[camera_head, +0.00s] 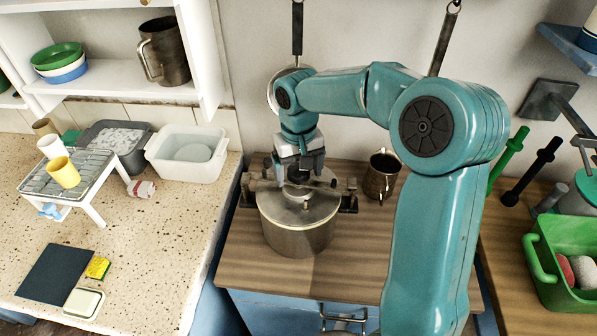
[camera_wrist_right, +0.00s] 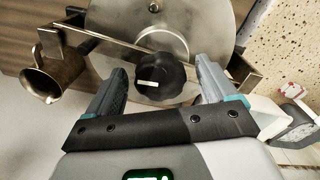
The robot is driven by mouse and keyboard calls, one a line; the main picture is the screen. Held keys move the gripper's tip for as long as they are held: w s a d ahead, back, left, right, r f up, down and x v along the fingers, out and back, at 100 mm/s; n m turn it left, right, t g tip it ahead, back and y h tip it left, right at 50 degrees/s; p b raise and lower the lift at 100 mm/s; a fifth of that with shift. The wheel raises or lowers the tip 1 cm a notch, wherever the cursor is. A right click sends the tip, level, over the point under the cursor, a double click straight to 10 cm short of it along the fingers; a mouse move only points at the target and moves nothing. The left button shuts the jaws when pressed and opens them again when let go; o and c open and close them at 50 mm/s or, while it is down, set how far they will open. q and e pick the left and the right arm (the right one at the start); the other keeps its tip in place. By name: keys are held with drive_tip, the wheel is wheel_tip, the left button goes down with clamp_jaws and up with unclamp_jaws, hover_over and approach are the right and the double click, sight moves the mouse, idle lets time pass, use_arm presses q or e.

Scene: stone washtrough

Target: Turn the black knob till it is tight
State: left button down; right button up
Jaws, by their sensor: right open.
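The black knob (camera_wrist_right: 172,76), ridged and with a white mark on its left side, sits on a metal crossbar (camera_wrist_right: 100,40) over the round lid of a metal pot (camera_head: 298,236). In the head view my right gripper (camera_head: 299,180) points down over the lid and mostly hides the knob. In the right wrist view my right gripper (camera_wrist_right: 160,78) is open, with one finger to each side of the knob. Gaps show between the fingers and the knob there; I cannot tell how deep they reach. My left gripper is not in view.
A metal mug (camera_head: 381,178) stands right of the pot on the wooden top (camera_head: 345,262). Bar brackets flank the pot. A white basin (camera_head: 188,168) and a dish rack (camera_head: 62,190) stand on the speckled counter at left. A green crate (camera_head: 545,270) is at right.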

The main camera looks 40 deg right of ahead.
drive_tip(key=n+p, duration=0.1)
drive_tip(key=n, duration=0.4)
drive_tip(key=shift+r+n, duration=0.1)
drive_tip(key=shift+n, duration=0.3)
drive_tip(key=n+p, duration=0.1)
drive_tip(key=n, duration=0.2)
drive_tip(key=shift+n, duration=0.9)
